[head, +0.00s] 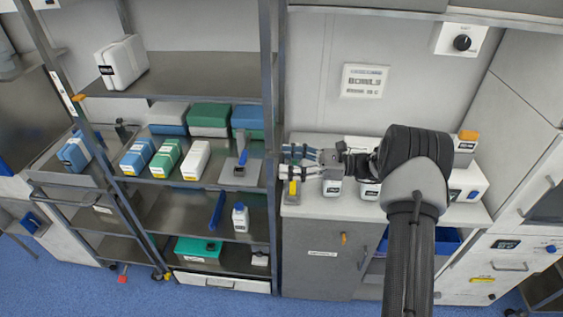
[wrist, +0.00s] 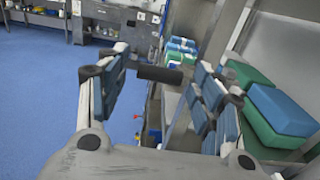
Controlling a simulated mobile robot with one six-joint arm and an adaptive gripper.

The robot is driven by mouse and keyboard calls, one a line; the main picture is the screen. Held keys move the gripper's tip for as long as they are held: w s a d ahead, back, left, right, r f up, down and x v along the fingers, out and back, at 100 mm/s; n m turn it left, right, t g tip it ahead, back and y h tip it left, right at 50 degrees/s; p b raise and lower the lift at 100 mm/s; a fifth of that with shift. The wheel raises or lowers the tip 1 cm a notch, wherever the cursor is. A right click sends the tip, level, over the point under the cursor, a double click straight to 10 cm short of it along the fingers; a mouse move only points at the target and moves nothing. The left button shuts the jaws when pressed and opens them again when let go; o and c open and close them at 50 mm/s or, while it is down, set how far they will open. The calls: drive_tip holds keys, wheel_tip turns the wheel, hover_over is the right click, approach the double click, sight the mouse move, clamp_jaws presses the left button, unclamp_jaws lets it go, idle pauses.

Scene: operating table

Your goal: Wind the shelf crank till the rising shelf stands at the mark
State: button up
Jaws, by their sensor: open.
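The shelf rack stands at the left in the head view. Its upper shelf (head: 190,88) carries one white box, and an orange pointer (head: 79,97) shows at that shelf's front left corner. The pointer is beside a white marked strip (head: 62,90) on the left post; the mark is too small to read. My gripper (head: 288,161) is open by the rack's right front post. In the wrist view my gripper (wrist: 165,98) has its fingers spread wide. The crank's remainder is hidden.
Blue, green and white boxes fill the middle shelf (head: 215,178). A blue-handled grey item (head: 239,166) stands near its right end. A white counter (head: 310,211) with bottles lies below my arm. The blue floor (wrist: 45,80) is open at left in the wrist view.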

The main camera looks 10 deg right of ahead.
drive_tip(key=shift+x, duration=1.2)
drive_tip(key=shift+c, duration=0.5)
drive_tip(key=c, duration=0.8)
